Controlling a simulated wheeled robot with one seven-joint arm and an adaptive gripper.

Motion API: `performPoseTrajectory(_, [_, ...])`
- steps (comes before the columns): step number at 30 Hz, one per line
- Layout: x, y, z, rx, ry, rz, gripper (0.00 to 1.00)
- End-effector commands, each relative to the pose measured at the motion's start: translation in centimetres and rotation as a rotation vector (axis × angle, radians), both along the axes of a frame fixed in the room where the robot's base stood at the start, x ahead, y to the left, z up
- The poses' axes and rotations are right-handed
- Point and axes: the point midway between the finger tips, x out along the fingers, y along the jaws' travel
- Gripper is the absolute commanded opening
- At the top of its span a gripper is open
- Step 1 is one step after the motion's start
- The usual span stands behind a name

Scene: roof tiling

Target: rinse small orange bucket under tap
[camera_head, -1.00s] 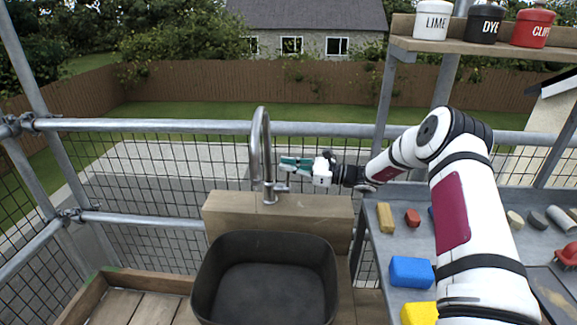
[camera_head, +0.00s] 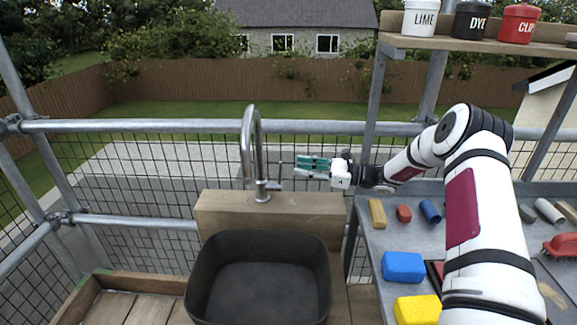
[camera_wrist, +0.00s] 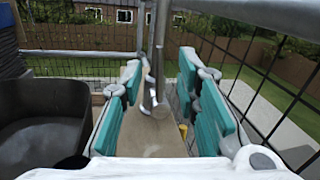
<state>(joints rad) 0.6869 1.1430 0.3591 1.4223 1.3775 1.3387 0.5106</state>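The grey metal tap (camera_head: 250,145) stands on a wooden block behind the black basin (camera_head: 258,275), its spout curving over the basin. I see no small orange bucket in either current view.
A grey bench (camera_head: 375,245) at right holds a blue block (camera_head: 403,266), a yellow block (camera_head: 418,310) and several small pieces. A shelf (camera_head: 400,42) above it carries tubs. Scaffold rails (camera_head: 150,126) and mesh run behind the tap. A wooden tray (camera_head: 105,300) lies at left.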

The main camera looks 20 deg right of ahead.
Motion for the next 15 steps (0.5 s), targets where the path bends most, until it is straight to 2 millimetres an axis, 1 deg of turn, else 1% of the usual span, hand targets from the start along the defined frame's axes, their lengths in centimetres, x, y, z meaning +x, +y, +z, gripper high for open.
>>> performPoseTrajectory(1, [-0.4,-1.0,0.0,0.000,0.000,-0.004,0.29])
performPoseTrajectory(6, [-1.6,-2.9,-0.1,0.000,0.000,-0.002,0.29])
performPoseTrajectory(10, [-2.0,-3.6,-0.1,0.001,-0.001,-0.001,0.29])
performPoseTrajectory(15, [-2.1,-3.8,-0.1,0.001,0.000,0.000,0.29])
